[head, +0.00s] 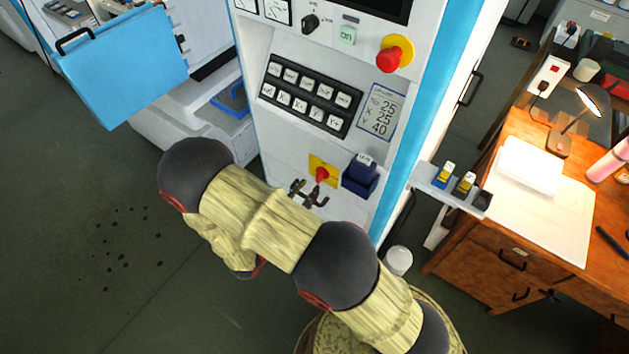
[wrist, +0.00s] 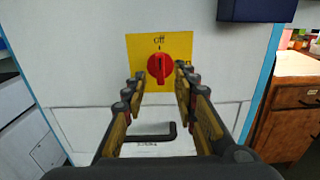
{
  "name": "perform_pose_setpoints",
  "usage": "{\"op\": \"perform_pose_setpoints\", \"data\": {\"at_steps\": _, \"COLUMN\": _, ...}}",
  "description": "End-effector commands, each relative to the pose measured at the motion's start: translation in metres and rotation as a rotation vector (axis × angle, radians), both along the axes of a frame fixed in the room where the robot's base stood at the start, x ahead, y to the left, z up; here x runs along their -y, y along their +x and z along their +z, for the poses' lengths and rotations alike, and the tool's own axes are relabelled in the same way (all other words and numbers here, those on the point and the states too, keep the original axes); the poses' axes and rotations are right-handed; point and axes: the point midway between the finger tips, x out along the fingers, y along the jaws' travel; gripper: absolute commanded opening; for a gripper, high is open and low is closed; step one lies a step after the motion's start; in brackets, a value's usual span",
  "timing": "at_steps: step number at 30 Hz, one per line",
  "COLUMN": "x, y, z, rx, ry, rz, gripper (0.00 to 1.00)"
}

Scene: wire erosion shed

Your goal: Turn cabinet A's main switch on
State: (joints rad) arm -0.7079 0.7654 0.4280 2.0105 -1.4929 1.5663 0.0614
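The main switch is a red rotary knob (wrist: 159,69) on a yellow plate (wrist: 137,44), with "Off" printed above it, on the white cabinet front. In the wrist view the knob's white mark points up towards "Off". In the head view the red knob (head: 321,175) and its yellow plate (head: 316,163) show low on the cabinet. My gripper (wrist: 159,80) is open, its two fingers on either side of the knob in the picture. I cannot tell whether they touch it. In the head view my gripper (head: 309,193) is just below the knob, partly hidden by my arm.
A dark blue box (head: 361,176) sticks out right of the switch. A dark handle (wrist: 150,135) is below it. Higher up are a keypad (head: 310,95) and a red emergency stop (head: 389,57). A wooden desk (head: 500,250) stands at the right; floor is clear at the left.

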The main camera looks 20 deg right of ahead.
Motion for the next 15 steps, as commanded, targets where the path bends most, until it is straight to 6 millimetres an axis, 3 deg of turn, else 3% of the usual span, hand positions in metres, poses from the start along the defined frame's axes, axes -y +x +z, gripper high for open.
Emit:
{"op": "perform_pose_setpoints", "data": {"at_steps": 7, "x": 0.028, "y": 0.019, "z": 0.000, "rx": 0.000, "ry": 0.000, "rz": -0.003, "gripper": 0.28}}
{"op": "perform_pose_setpoints", "data": {"at_steps": 15, "x": 0.036, "y": 0.026, "z": 0.000, "rx": 0.001, "ry": 0.001, "rz": -0.001, "gripper": 0.28}}
